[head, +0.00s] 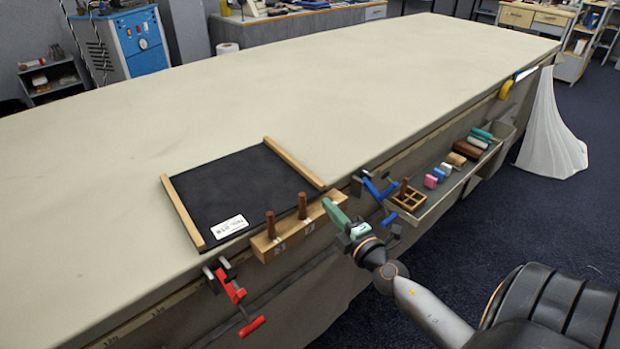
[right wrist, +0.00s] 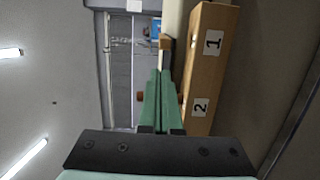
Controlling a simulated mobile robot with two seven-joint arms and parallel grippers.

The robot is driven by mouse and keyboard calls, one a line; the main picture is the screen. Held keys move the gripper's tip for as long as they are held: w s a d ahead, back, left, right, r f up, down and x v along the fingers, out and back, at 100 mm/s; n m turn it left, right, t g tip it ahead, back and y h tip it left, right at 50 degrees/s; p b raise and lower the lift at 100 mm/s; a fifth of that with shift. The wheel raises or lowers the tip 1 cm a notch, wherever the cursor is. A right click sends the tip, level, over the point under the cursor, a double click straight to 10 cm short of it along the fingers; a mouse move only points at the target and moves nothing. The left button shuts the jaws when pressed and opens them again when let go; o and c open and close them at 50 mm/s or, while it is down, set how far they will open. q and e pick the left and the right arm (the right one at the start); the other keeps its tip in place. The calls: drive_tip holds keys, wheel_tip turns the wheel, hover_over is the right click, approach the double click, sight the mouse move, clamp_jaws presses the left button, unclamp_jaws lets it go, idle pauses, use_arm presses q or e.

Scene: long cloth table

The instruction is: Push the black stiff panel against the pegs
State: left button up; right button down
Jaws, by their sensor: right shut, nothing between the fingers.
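The black stiff panel (head: 250,188) lies flat near the table's front edge, with a white label (head: 230,226) at its near left corner. Two brown pegs, the left peg (head: 270,226) and the right peg (head: 302,206), stand upright on a wooden block (head: 262,248) at the edge. The panel's near side is close to the pegs; I cannot tell if it touches. My right gripper (head: 332,208) is shut and empty at the block's right end. In the right wrist view its green fingers (right wrist: 158,100) are together beside the block (right wrist: 212,65) marked 1 and 2. My left gripper is out of view.
Wooden strips flank the panel at left (head: 182,212) and right (head: 294,163). A red clamp (head: 231,287) and a blue clamp (head: 379,190) grip the table edge. A tray (head: 440,190) with small blocks hangs at right. The table (head: 300,85) beyond the panel is clear.

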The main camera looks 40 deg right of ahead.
sight(324, 186)
drive_tip(key=w, duration=0.3)
drive_tip(key=w+d, duration=0.1)
drive_tip(key=w, duration=0.2)
drive_tip(key=w+d, duration=0.1)
drive_tip(key=w, duration=0.3)
drive_tip(key=shift+s, duration=0.15)
drive_tip(key=shift+s+d+b, duration=0.35)
drive_tip(key=shift+s+d, duration=0.7)
drive_tip(key=shift+s, duration=0.05)
drive_tip(key=shift+s+r, duration=0.1)
